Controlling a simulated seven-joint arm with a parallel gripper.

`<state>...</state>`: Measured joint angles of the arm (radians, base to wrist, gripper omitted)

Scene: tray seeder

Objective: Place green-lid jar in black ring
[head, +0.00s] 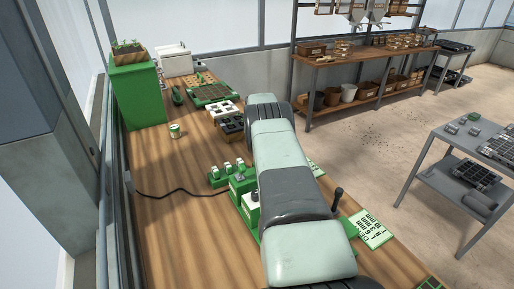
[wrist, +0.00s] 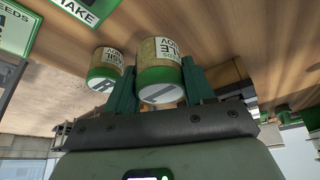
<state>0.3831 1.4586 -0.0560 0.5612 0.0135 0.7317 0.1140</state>
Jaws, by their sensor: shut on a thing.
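In the wrist view my gripper (wrist: 158,88) is shut on a jar (wrist: 160,50) with a green lid and a tan, lettered label. Its dark green fingers stand on either side of the jar. A second, similar green-lid jar (wrist: 106,60) shows just left of it, partly behind the left finger. In the head view a small cream jar with green on it (head: 175,131) stands on the wooden bench. My arm hides my gripper and the held jar there. I cannot make out the black ring in either view.
A green machine (head: 242,190) with a black cable sits on the bench (head: 165,215) beside my arm. A green cabinet (head: 137,95) and a seedling tray (head: 212,93) stand farther back. The bench's left part is mostly clear.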

